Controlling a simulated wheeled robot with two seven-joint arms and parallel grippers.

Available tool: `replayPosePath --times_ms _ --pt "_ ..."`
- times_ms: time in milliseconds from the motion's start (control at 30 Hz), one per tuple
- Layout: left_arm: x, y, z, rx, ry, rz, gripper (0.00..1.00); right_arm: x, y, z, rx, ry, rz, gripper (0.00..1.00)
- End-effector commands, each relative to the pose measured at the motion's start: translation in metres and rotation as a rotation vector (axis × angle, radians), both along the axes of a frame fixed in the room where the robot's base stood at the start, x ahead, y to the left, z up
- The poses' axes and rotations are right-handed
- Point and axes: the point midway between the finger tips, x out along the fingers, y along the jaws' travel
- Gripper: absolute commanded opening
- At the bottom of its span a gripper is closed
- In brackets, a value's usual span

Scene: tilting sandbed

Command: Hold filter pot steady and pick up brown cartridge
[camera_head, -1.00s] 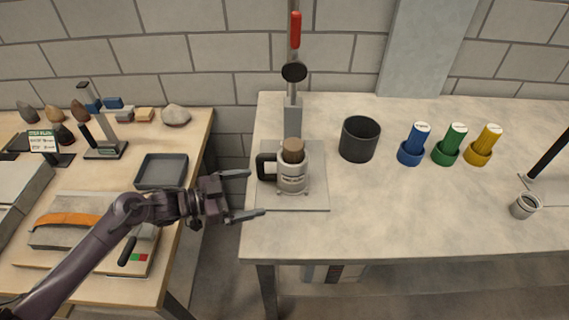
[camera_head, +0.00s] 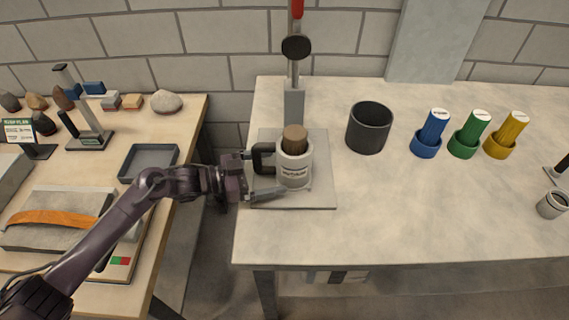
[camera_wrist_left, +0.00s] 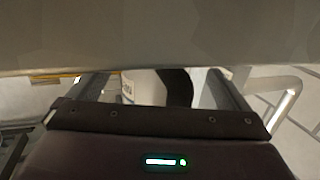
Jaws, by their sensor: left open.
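My left gripper (camera_head: 270,172) is open at the handle side. Its near finger reaches in front of the pot's lower part; its far finger is mostly hidden by the handle. In the left wrist view the pot (camera_wrist_left: 145,88) and handle (camera_wrist_left: 178,88) show between the spread fingers. My right gripper is not seen.
A red-handled press column (camera_head: 294,100) stands behind the pot. A dark empty cup (camera_head: 369,128) is to its right, then blue (camera_head: 432,130), green (camera_head: 470,132) and yellow (camera_head: 508,132) cartridges in holders. A gap separates this table from the left one, which holds a tray (camera_head: 148,163).

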Motion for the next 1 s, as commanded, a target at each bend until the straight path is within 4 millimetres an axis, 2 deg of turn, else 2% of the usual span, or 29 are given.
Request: replayPosePath --times_ms 233,600,900,1000 --pt "0.007 -0.021 -0.003 -0.001 0.0 0.0 0.98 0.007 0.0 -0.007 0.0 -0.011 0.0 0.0" --pt "0.007 -0.024 -0.002 0.0 0.0 0.0 0.98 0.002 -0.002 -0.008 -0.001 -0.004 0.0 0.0" --pt "0.008 -0.024 -0.002 0.0 -0.001 0.003 0.62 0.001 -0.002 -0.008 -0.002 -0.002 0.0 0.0" --pt "0.009 -0.023 -0.002 0.001 -0.002 0.005 0.62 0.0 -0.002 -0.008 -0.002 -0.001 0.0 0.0"
